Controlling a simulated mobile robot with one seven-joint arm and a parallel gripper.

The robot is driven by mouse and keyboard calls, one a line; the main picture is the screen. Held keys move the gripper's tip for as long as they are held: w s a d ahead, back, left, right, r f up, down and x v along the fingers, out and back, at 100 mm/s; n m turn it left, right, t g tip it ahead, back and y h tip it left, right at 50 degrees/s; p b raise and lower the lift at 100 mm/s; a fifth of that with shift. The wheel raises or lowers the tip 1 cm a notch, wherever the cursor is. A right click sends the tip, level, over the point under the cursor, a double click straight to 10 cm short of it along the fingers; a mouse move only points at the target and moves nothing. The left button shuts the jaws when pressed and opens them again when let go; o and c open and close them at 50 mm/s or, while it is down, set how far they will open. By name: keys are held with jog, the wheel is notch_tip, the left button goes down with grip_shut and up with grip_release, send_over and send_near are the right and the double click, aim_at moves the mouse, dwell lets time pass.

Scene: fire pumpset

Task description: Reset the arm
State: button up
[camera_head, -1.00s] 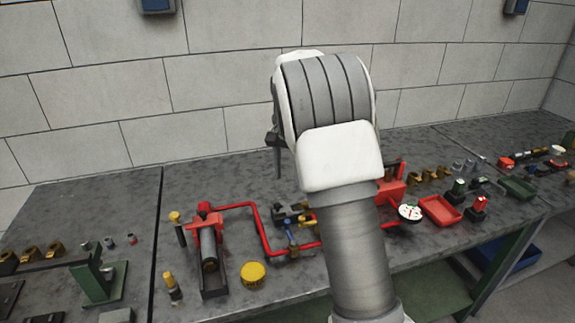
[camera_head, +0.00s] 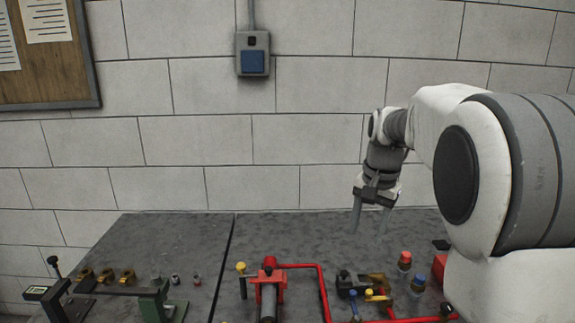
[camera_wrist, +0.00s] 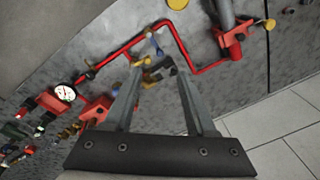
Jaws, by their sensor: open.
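My gripper (camera_head: 369,220) shows right of the middle in the head view, at the end of my white and grey arm, pointing down above the back of the grey workbench (camera_head: 180,240). Its two fingers are apart with nothing between them. In the wrist view my gripper (camera_wrist: 158,78) also shows its two fingers spread and empty, above the bench. My arm's large white link covers the right side of the head view and hides the bench there.
Red piping (camera_head: 322,290) and a red-topped pump part (camera_head: 269,275) stand on the bench below. Brass parts and a green stand (camera_head: 165,300) are at left. A round gauge (camera_wrist: 65,93) shows in the wrist view.

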jog(key=s+a+n+t, duration=0.2)
jog(key=s+n, duration=0.1)
jog(key=s, duration=0.9)
jog(key=s+a+n+t, duration=0.2)
jog(key=s+n, duration=0.2)
jog(key=s, duration=0.9)
jog(key=shift+s+a+r, duration=0.25)
jog(key=shift+a, duration=0.05)
